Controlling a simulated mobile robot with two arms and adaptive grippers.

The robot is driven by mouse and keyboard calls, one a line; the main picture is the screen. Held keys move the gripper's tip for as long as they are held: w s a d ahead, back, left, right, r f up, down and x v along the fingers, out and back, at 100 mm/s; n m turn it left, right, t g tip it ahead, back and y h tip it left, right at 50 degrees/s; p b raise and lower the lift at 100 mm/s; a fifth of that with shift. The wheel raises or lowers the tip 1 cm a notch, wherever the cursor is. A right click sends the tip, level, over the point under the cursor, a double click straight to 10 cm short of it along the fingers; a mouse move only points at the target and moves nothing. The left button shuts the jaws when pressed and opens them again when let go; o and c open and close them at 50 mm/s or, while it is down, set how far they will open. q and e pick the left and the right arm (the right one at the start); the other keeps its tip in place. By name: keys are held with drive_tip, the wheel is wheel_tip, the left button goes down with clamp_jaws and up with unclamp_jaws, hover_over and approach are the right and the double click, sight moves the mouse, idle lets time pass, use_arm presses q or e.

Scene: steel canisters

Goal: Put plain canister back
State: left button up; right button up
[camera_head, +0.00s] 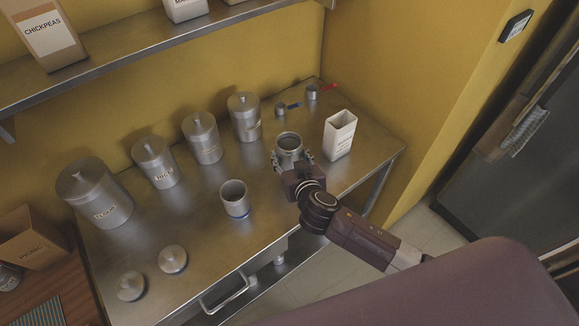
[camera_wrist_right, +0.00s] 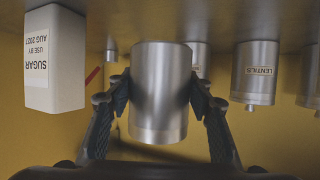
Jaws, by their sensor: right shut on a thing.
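Another open canister (camera_head: 234,200) stands at the table's middle front. Two round lids, one (camera_head: 173,259) nearer the middle and one (camera_head: 131,286) further left, lie at the front left. My left gripper is out of view.
Lidded canisters stand in a row at the back: flour (camera_head: 94,194), rice (camera_head: 155,163), a third (camera_head: 202,138) and a fourth (camera_head: 244,117). A white sugar box (camera_head: 340,136) and measuring scoops (camera_head: 312,93) are at the right. A shelf (camera_head: 130,55) overhangs behind.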

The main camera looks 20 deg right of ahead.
sight(289, 167)
wheel_tip(289, 167, down, 5)
drive_tip(key=shift+f, duration=0.35)
drive_tip(key=shift+f+b, duration=0.1)
drive_tip(key=shift+b, duration=0.2)
drive_tip(key=shift+f, duration=0.15)
drive_tip(key=o, duration=1.3)
